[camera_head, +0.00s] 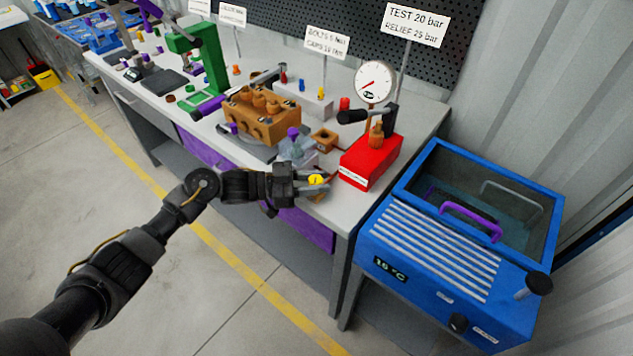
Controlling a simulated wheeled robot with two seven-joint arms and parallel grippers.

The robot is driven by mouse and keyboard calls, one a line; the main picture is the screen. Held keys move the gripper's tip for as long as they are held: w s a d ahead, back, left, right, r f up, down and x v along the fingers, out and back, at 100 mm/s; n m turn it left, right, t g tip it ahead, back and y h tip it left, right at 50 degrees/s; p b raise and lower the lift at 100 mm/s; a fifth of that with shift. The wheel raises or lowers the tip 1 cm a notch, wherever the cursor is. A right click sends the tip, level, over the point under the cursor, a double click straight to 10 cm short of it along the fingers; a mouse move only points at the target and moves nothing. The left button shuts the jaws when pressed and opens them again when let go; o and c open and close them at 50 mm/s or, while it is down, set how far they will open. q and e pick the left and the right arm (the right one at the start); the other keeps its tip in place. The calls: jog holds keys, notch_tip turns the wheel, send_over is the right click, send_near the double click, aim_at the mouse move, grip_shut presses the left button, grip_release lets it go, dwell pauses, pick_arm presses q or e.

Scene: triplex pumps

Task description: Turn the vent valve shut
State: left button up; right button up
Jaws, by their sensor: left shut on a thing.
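The vent valve appears as a small yellow knob (317,179) near the front edge of the bench, just left of the red pump box (370,162). My left gripper (313,182) reaches in from the left and is shut on this knob, with its fingers on either side. The fingers hide part of the knob, and its turn angle cannot be read. A round gauge (373,82) with a red needle stands behind the red box. A black lever (352,116) sits beside the gauge. My right gripper is not in view.
An orange-brown pump block (262,118) and a clear part with a purple top (297,148) stand left of the red box. A blue bath (450,262) with a purple handle adjoins the bench at right. A green press (200,60) stands farther back.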

pick_arm(q)
jog(key=o, duration=1)
jog(key=shift+a, duration=0.1)
jog(key=a, duration=0.3)
jog(key=a+b, duration=0.1)
jog(key=a, duration=0.3)
jog(key=a+b, duration=0.1)
jog(key=a, duration=0.2)
jog(key=shift+s+a, duration=0.3)
jog(key=shift+s, duration=0.1)
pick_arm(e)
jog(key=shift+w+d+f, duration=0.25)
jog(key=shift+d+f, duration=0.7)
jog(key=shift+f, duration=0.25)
pick_arm(q)
jog(key=shift+c, duration=0.2)
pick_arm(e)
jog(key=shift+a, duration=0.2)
